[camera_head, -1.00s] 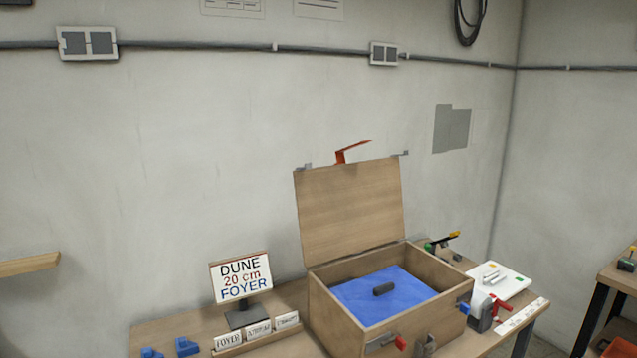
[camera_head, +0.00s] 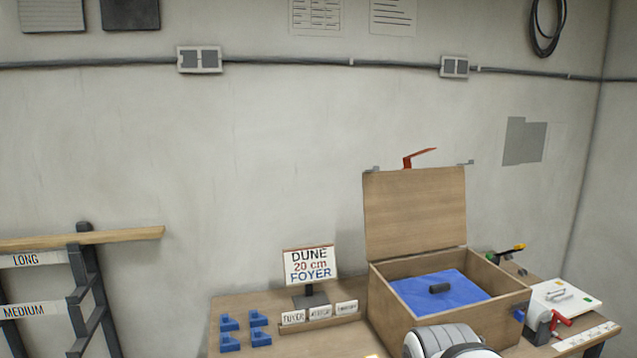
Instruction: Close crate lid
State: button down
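A wooden crate (camera_head: 395,310) stands on the right part of the workbench. Its lid (camera_head: 416,212) is open and stands nearly upright at the back, with a red handle (camera_head: 419,157) on its top edge. A white rounded part of my own arm shows at the bottom edge and covers part of the crate's front. My gripper's fingers are not visible.
A sign (camera_head: 309,265) reading DUNE 20 cm FOYER stands left of the crate, behind a row of label cards (camera_head: 320,313). Several blue blocks (camera_head: 229,332) lie further left. A white board (camera_head: 562,299) and a red-handled tool (camera_head: 548,324) are right of the crate. A labelled rack (camera_head: 85,285) stands far left.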

aim_at(408, 212)
jog(key=z, duration=0.05)
jog(key=i, duration=1)
jog(key=u, duration=0.05)
